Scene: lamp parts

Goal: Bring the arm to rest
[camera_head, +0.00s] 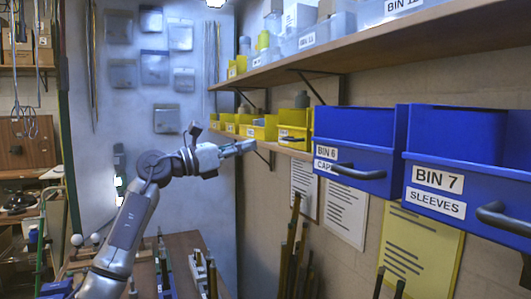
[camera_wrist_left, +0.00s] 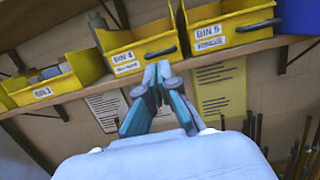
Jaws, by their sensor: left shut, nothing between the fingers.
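My left arm (camera_head: 125,228) comes in from the lower left in the head view and is raised in front of the wall shelf. Its gripper (camera_head: 247,146) points right, toward the yellow bins. In the left wrist view the left gripper (camera_wrist_left: 157,72) has its fingertips together, with nothing held. It shows in front of and just below the yellow bin labelled BIN 4 (camera_wrist_left: 128,56). I cannot tell the exact gap to the bin. My right gripper is not in view.
The blue BIN 6 (camera_head: 352,160) and BIN 7 (camera_head: 475,165) jut out on the right, with dark handles. Above runs a wooden shelf (camera_head: 430,40). A yellow BIN 5 (camera_wrist_left: 222,25) and BIN 3 (camera_wrist_left: 62,82) flank BIN 4. Below left stands a workbench (camera_head: 180,245) with parts.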

